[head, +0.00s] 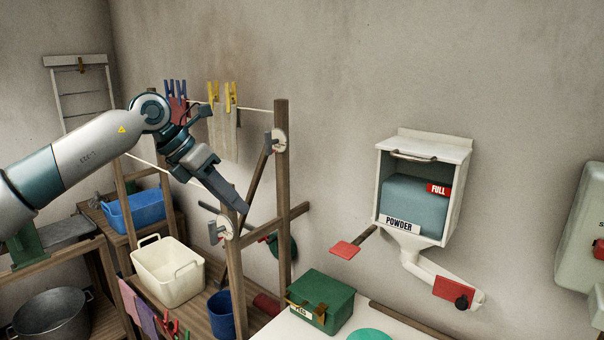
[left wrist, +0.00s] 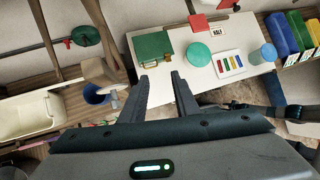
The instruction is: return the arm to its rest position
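My left arm comes in from the left in the head view, raised in front of the wooden drying rack. Its gripper (head: 238,202) points down and to the right, near the rack's front post. In the left wrist view the two fingers of the left gripper (left wrist: 160,77) stand apart with a clear gap, and nothing is between them. My right gripper does not show in either view.
The wooden rack (head: 282,200) with a line and clothespins stands close to the left arm. A white tub (head: 168,275), a green box (head: 320,300) and a powder dispenser (head: 425,148) are around it. Open space lies before the wall between rack and dispenser.

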